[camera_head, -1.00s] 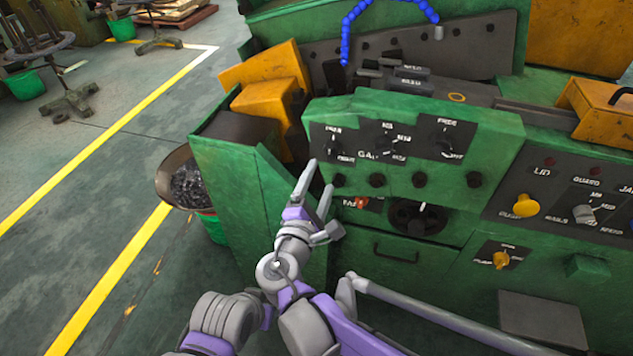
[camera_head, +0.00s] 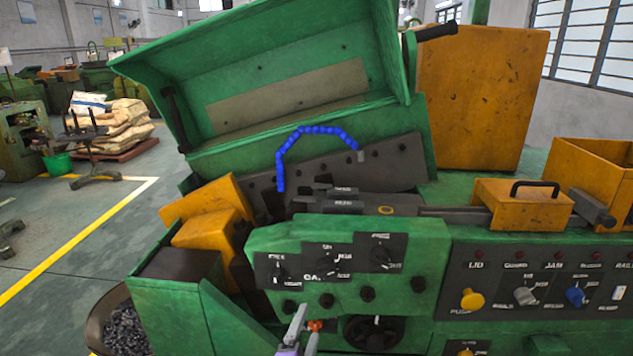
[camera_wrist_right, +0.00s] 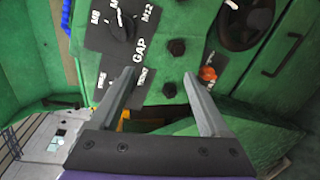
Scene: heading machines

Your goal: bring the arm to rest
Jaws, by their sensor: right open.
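My right gripper (camera_head: 303,330) shows at the bottom of the head view, its fingers pointing up in front of the green machine's (camera_head: 365,231) control face. In the right wrist view its two grey fingers (camera_wrist_right: 163,88) are apart with nothing between them. An orange-red knob (camera_head: 315,325) is close beside the fingertips in the head view. It also shows in the right wrist view (camera_wrist_right: 208,74), just right of the right finger. I cannot tell whether the finger touches it. Most of the right arm is below the frame. My left gripper is not in view.
A dark handwheel (camera_head: 372,335) is right of the gripper. Dial panels (camera_head: 330,262) are above it. The raised green lid (camera_head: 270,75) stands behind. A pan of metal chips (camera_head: 122,330) is at lower left. Open floor (camera_head: 85,240) with yellow lines lies left.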

